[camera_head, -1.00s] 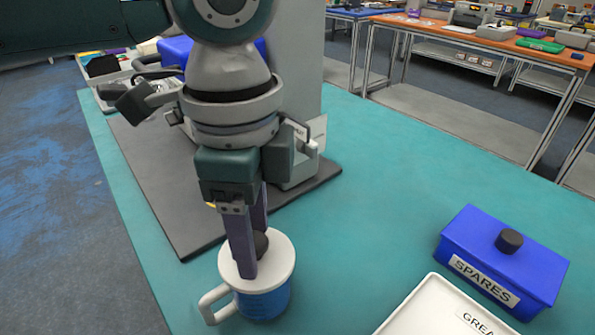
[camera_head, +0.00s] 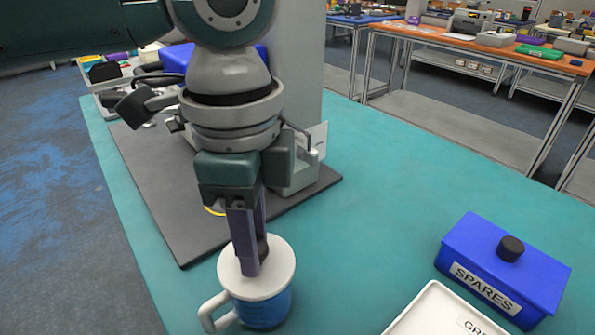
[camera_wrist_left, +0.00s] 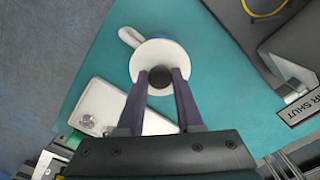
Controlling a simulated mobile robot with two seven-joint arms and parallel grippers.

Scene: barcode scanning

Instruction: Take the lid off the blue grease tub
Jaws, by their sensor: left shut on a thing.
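The blue grease tub (camera_head: 268,312) stands upright near the front of the teal table, with a white handle on its left. Its round white lid (camera_head: 282,262) is on top, and I see no clear gap under it. The lid's dark knob (camera_wrist_left: 160,77) is between the fingers of my left gripper (camera_head: 252,262). The left gripper comes down from above and is shut on the knob; the left wrist view shows a fingertip on each side of it (camera_wrist_left: 160,82). My right gripper is not in view.
A blue box labelled SPARES (camera_head: 500,265), with its own dark knob, stands at right. A white tray (camera_head: 425,312) with a partly cut-off label lies right of the tub. A dark mat (camera_head: 160,205) lies behind the tub.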

